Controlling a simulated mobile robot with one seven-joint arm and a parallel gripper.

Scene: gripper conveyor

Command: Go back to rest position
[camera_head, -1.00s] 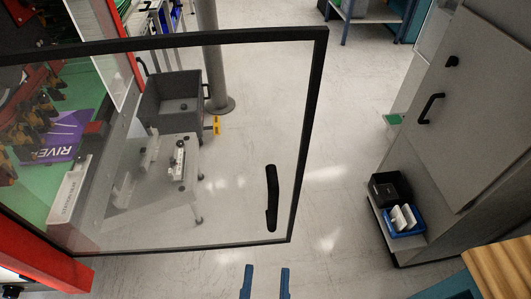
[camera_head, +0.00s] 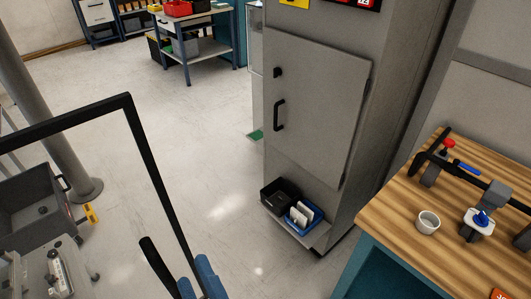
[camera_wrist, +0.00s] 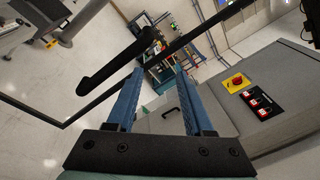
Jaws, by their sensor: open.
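My gripper (camera_head: 202,278) shows at the bottom edge of the head view, with its two blue fingers pointing up. In the wrist view my gripper (camera_wrist: 160,82) is open and nothing is between its fingers. The black-framed clear door (camera_head: 160,185) is just left of my gripper in the head view. Its black handle (camera_head: 158,268) is close beside the fingers; whether they touch cannot be told. In the wrist view the handle (camera_wrist: 118,58) is left of the fingers, apart from them.
A grey cabinet (camera_head: 315,100) stands ahead, with black and blue bins (camera_head: 302,216) at its foot. A wooden workbench (camera_head: 390,215) with tools and a white cup (camera_head: 428,222) is at right. A grey pole (camera_head: 45,110) and grey bin (camera_head: 30,205) are at left. The middle floor is clear.

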